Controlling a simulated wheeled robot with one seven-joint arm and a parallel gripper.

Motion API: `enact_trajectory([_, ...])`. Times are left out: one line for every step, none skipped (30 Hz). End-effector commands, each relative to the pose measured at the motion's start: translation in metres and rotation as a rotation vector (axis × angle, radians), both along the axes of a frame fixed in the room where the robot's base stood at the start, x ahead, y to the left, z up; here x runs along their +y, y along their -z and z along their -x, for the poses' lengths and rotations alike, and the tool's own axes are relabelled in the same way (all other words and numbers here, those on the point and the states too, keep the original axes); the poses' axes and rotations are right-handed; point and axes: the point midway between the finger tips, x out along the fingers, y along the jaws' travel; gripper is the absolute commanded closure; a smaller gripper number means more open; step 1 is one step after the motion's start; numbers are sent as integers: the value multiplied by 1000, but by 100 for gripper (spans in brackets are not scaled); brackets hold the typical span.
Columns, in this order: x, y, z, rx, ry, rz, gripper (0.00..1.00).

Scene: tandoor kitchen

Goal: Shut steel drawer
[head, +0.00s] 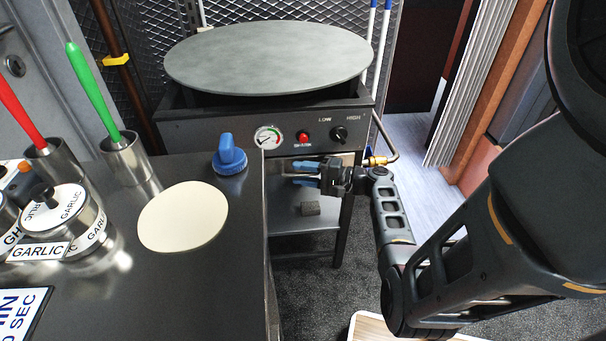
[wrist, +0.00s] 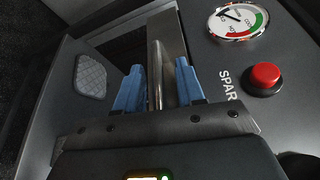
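The steel drawer (head: 277,167) is under the control panel of the round griddle, a shiny front partly hidden by my gripper and the counter. In the wrist view a steel front (wrist: 135,37) shows with a round bar handle (wrist: 157,70) across it. My gripper (head: 296,173) reaches in from the right with its blue fingers pointing left. In the wrist view my gripper (wrist: 160,75) has one finger on each side of the bar, with a visible gap at the right finger. I cannot tell how far out the drawer stands.
The griddle plate (head: 270,55) and control panel (head: 225,132) are just above my gripper. A brass-fitted pipe (head: 376,160) is close at its right. A shelf (head: 290,222) lies below.

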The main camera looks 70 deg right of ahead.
Motion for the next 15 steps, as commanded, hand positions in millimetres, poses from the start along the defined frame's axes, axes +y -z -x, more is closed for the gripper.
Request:
enact_trajectory([0, 0, 0, 0, -1, 0, 62])
enact_trajectory([0, 0, 0, 0, -1, 0, 62])
enact_trajectory([0, 0, 0, 0, -1, 0, 62])
enact_trajectory([0, 0, 0, 0, -1, 0, 62])
enact_trajectory([0, 0, 1, 0, -1, 0, 62])
enact_trajectory([0, 0, 2, -1, -1, 0, 62])
enact_trajectory([0, -1, 4, -1, 0, 0, 62])
enact_trajectory([0, -1, 7, -1, 0, 0, 62])
enact_trajectory([0, -1, 12, -1, 1, 0, 62])
enact_trajectory([0, -2, 16, -1, 1, 0, 62])
enact_trajectory([0, -2, 21, -1, 1, 0, 62])
enact_trajectory([0, -2, 27, -1, 1, 0, 62])
enact_trajectory([-1, -3, 33, -2, 2, 0, 62])
enact_trajectory([-1, -3, 38, -2, 2, -1, 62])
enact_trajectory([-1, -3, 45, -1, 2, -1, 62])
